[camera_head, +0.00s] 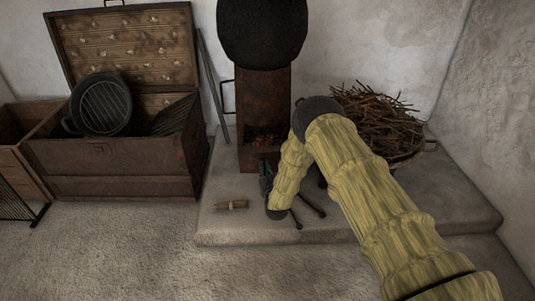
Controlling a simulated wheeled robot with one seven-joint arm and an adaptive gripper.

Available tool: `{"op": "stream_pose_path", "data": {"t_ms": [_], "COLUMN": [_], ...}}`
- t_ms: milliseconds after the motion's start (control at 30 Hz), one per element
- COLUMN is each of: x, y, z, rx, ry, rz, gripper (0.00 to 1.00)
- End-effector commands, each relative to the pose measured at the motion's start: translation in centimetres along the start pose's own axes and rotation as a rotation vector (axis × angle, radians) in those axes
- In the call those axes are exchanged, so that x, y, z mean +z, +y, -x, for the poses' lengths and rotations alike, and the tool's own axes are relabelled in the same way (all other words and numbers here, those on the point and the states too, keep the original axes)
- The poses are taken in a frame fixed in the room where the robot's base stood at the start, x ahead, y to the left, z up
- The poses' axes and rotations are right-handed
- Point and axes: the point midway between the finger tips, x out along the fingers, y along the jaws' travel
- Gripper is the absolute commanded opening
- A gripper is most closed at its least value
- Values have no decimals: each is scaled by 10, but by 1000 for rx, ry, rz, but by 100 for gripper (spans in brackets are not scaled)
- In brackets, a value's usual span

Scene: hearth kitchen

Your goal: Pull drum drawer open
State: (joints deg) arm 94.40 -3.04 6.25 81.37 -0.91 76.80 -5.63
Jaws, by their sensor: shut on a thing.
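A black drum (262,35) sits on a tall rusty metal body (263,95) on the hearth step. My gripper (266,170) is low at the front of this body, shut on what seems to be the drawer's handle. The fingertips and handle are too small and covered to see clearly.
A basket of twigs (385,125) stands on the step behind my arm. A small wooden piece (231,205) and dark rods (312,206) lie near my gripper. An open wooden chest (115,160) with a round grill pan (103,105) stands at left. The floor in front is clear.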

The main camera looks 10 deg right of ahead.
Motion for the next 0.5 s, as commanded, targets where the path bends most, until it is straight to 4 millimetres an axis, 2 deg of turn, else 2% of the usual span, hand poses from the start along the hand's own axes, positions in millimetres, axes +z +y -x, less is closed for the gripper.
{"op": "stream_pose_path", "data": {"t_ms": [200,500], "x": [-3,0], "y": [-5,-6], "z": [26,36], "rx": [0,1], "ry": [1,2], "rz": [0,0], "gripper": [0,0]}}
